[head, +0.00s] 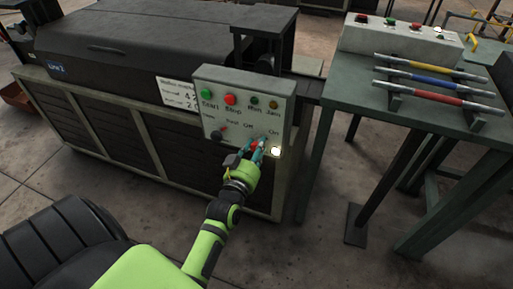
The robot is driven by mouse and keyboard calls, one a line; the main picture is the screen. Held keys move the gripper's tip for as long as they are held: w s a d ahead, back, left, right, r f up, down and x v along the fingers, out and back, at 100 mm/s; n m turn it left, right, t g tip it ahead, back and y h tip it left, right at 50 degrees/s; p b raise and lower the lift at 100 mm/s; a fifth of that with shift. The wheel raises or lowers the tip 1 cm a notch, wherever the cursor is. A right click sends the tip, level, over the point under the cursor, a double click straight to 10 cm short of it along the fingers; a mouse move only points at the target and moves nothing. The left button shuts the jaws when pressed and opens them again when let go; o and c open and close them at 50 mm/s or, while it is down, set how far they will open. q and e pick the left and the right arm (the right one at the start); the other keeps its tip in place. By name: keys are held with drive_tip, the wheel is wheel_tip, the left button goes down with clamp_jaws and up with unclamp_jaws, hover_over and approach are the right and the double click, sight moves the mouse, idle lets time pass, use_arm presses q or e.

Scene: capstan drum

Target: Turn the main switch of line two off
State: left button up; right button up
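A grey control panel (247,95) is on the front of the dark machine, whose small blue label (57,68) seems to read line 2. On the panel's lower right, between the words Off and On, is the main switch with a red handle (255,147). My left gripper (259,146) is at this switch, its two teal fingers close together on either side of the red handle, seemingly shut on it. The fingers hide most of the switch, so I cannot tell its exact position. A white lamp (276,152) beside it looks lit. My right gripper is not in view.
The panel also has a green button (206,93), a red button (230,99) and a dark knob (217,135). A green table (440,125) to the right bears red, blue and yellow handled bars and another button box (400,42). The floor in front is clear.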

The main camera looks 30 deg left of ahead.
use_arm(q)
drive_tip(key=shift+f, duration=0.1)
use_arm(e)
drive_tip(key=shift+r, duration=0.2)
use_arm(q)
drive_tip(key=shift+n+p, duration=0.9)
drive_tip(key=shift+n, duration=0.1)
drive_tip(key=n+p, duration=0.2)
drive_tip(key=n, duration=0.3)
drive_tip(key=shift+d+p, duration=0.1)
drive_tip(key=shift+p, duration=0.25)
drive_tip(key=shift+n+p, duration=0.3)
drive_tip(key=shift+n, duration=0.7)
drive_tip(key=n, duration=0.3)
drive_tip(key=shift+f+n, duration=0.1)
drive_tip(key=shift+n, duration=0.2)
drive_tip(key=n, duration=0.2)
drive_tip(key=shift+d+n+p, duration=0.1)
drive_tip(key=shift+n+p, duration=0.2)
drive_tip(key=shift+n, duration=1.4)
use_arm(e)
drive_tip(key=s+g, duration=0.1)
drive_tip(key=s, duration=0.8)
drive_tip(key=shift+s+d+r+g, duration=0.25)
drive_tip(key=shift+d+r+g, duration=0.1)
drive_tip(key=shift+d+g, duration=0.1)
